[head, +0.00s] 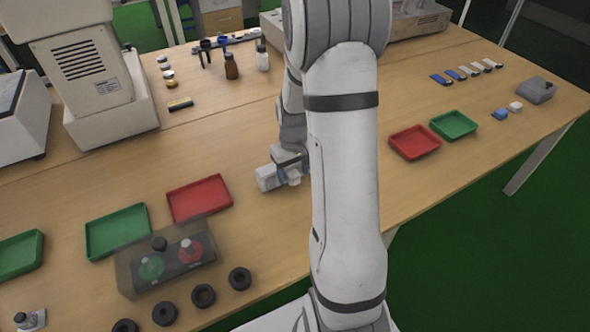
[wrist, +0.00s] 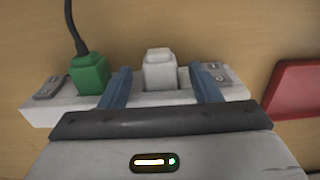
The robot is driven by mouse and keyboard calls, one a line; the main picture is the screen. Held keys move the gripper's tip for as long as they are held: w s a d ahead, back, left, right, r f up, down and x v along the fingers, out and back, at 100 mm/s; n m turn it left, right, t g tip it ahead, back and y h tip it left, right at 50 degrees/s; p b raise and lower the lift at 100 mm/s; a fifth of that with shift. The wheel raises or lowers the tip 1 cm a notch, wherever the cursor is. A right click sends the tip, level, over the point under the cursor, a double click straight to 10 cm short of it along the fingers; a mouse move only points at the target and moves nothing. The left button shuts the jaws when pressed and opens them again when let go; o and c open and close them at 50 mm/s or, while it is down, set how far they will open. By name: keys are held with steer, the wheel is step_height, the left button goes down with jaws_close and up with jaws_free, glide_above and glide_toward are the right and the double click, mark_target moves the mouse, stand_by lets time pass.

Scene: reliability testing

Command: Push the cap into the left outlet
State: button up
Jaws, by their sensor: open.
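In the wrist view a white outlet strip (wrist: 60,108) lies on the wooden table. A green plug (wrist: 89,74) with a black cable stands on its left part. A white cap (wrist: 159,70) stands upright at the strip's middle; its lower end is not clear, so I cannot tell how deep it sits. My gripper (wrist: 160,88) is open, with one blue finger on each side of the cap and small gaps visible. In the head view my gripper (head: 288,165) is low over the table, partly hidden by my arm.
Grey switches (wrist: 215,75) sit at the strip's ends. A red tray (wrist: 300,92) is close on the right in the wrist view. In the head view, a box with green and red buttons (head: 165,262) and black rings (head: 203,295) are at the front left. Bottles (head: 231,67) stand behind.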

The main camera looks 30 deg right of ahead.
step_height(320, 180, up, 8)
steer(key=shift+f, duration=0.1)
stand_by(0.4)
